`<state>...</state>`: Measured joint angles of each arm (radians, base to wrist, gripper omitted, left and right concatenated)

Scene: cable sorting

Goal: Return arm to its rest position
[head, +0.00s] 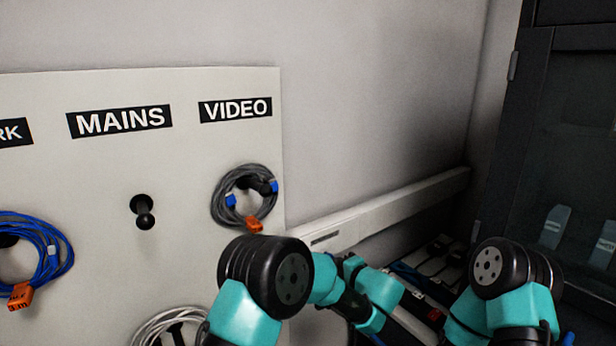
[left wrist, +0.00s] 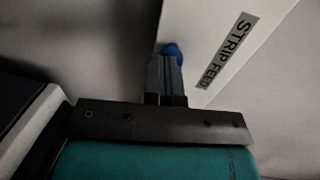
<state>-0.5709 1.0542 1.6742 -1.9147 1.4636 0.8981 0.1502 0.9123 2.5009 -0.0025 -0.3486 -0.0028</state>
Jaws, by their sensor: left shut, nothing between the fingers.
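My left gripper (left wrist: 165,75) shows in the left wrist view with its two dark fingers closed together and nothing held. A blue object (left wrist: 173,52), partly hidden, shows just beyond the fingertips; I cannot tell what it is or whether it touches them. Beside the fingers is a pale panel (left wrist: 205,45) with a "STRIP FEED" label (left wrist: 228,50). In the head view, teal and black links of my arms fill the bottom centre and bottom right. Neither gripper can be made out there, and the right gripper is not visible.
A white board (head: 95,200) carries an empty peg (head: 144,212) under "MAINS". A grey cable coil (head: 221,205) hangs under "VIDEO", a blue coil (head: 55,250) at far left and a white coil (head: 160,322) below. A dark cabinet (head: 520,150) stands at right.

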